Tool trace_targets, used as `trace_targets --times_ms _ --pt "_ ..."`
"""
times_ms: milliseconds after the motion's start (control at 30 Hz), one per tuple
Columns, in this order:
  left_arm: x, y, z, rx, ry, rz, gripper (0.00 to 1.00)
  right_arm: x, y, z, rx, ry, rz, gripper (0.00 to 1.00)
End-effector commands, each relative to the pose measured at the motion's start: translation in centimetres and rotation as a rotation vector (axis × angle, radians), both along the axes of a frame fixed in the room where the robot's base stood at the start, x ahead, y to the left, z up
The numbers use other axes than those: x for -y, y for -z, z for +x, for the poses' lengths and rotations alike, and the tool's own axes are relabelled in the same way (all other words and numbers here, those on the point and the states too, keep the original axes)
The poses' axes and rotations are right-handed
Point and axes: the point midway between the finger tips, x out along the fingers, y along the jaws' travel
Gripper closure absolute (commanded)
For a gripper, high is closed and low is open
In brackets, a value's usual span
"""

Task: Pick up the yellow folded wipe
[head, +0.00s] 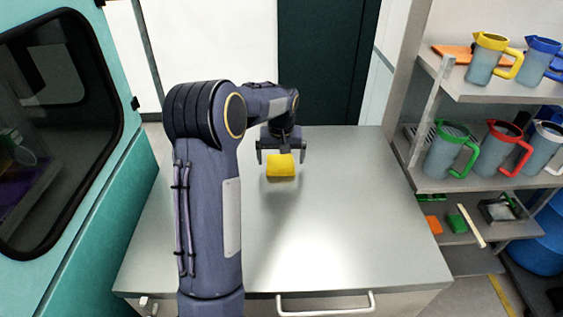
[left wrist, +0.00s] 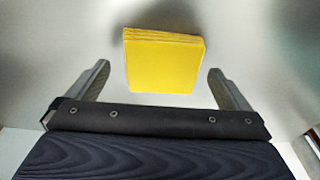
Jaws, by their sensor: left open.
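The yellow folded wipe (head: 281,166) lies on the grey metal table (head: 320,230), near the middle of its width and toward the back. In the left wrist view the wipe (left wrist: 163,62) is a thick yellow square with layered folds along its upper edge. My left gripper (head: 281,148) is open at the wipe, and its fingers are spread to either side. In the left wrist view my left gripper (left wrist: 159,78) shows a gap between each finger and the wipe, and nothing is held. My right gripper is not in view.
A shelf rack (head: 470,185) at the right holds several coloured-lid jugs, with green (head: 458,223) and orange (head: 433,224) items lower down. A teal cabinet (head: 100,190) with a dark window stands at the left. The table's front and right are clear.

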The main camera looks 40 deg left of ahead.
Motion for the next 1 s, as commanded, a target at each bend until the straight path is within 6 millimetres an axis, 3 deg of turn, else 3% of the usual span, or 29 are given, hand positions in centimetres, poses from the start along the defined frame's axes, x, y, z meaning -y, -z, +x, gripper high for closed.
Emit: trace_targets --times_ms 133,367,700,1000 --pt "-0.07 1.29 0.14 -0.001 0.000 -0.001 0.00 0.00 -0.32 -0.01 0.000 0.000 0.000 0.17" --pt "-0.08 1.48 0.19 0.001 0.000 0.000 0.00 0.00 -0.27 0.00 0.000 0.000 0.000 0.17" --pt "-0.09 1.44 0.19 0.001 0.000 0.000 0.42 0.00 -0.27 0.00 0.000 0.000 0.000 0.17" --pt "-0.10 1.19 0.21 0.001 0.000 0.000 0.43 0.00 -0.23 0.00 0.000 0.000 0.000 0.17"
